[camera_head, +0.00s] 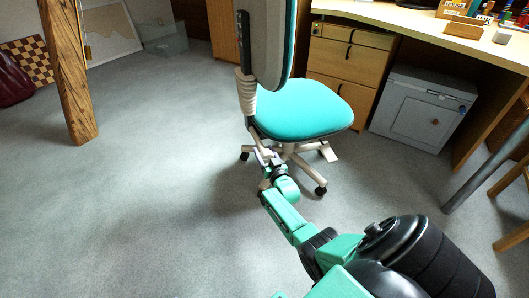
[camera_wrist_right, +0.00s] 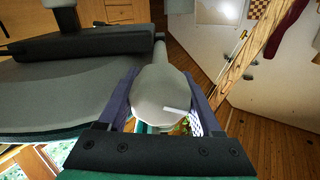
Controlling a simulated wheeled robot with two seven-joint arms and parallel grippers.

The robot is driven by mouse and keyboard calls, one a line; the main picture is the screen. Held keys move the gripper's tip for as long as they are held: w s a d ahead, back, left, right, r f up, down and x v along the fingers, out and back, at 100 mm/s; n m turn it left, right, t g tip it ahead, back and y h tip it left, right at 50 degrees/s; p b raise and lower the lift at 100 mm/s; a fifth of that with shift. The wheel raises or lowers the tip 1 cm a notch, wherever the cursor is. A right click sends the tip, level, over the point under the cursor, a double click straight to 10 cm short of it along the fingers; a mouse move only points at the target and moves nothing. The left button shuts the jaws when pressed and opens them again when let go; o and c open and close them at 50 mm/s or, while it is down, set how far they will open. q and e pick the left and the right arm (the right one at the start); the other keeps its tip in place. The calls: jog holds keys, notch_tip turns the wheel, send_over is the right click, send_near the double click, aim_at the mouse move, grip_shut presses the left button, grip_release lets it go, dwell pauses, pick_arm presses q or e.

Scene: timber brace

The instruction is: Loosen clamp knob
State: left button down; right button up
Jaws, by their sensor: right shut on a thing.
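The clamp knob (camera_wrist_right: 160,93) is a rounded pale grey cap with a small white mark, in the middle of the right wrist view. A pale stem runs on beyond the knob beside a dark grey chair part (camera_wrist_right: 60,95). I cannot make out the knob in the head view. The office chair (camera_head: 303,108) has a teal seat, a grey-backed backrest and a pale wheeled base. My left gripper is not in view.
A timber post (camera_head: 68,70) stands at the left. A desk (camera_head: 430,25) with drawers (camera_head: 345,70) is behind the chair, and a grey cabinet (camera_head: 420,110) stands under it. A clear box (camera_head: 163,38) lies at the back. The grey floor at left is free.

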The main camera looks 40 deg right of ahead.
jog(key=shift+f, duration=0.1)
jog(key=o, duration=1.4)
jog(key=shift+c, duration=0.2)
jog(key=p+v, duration=0.1)
jog(key=v, duration=0.1)
jog(key=p+v, duration=0.1)
jog(key=v, duration=0.1)
jog(key=p+v, duration=0.1)
jog(key=p, duration=0.1)
jog(key=shift+s+a+r, duration=0.2)
jog(key=shift+s+r, duration=0.15)
jog(key=p, duration=0.3)
send_near(268, 158)
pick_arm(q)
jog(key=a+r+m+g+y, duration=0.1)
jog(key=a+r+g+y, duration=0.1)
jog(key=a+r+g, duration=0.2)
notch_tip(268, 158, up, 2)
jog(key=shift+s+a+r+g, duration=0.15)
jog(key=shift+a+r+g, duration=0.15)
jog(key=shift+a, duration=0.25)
pick_arm(e)
jog(key=shift+s+f, duration=0.2)
jog(key=shift+s, duration=0.1)
jog(key=shift+a, duration=0.15)
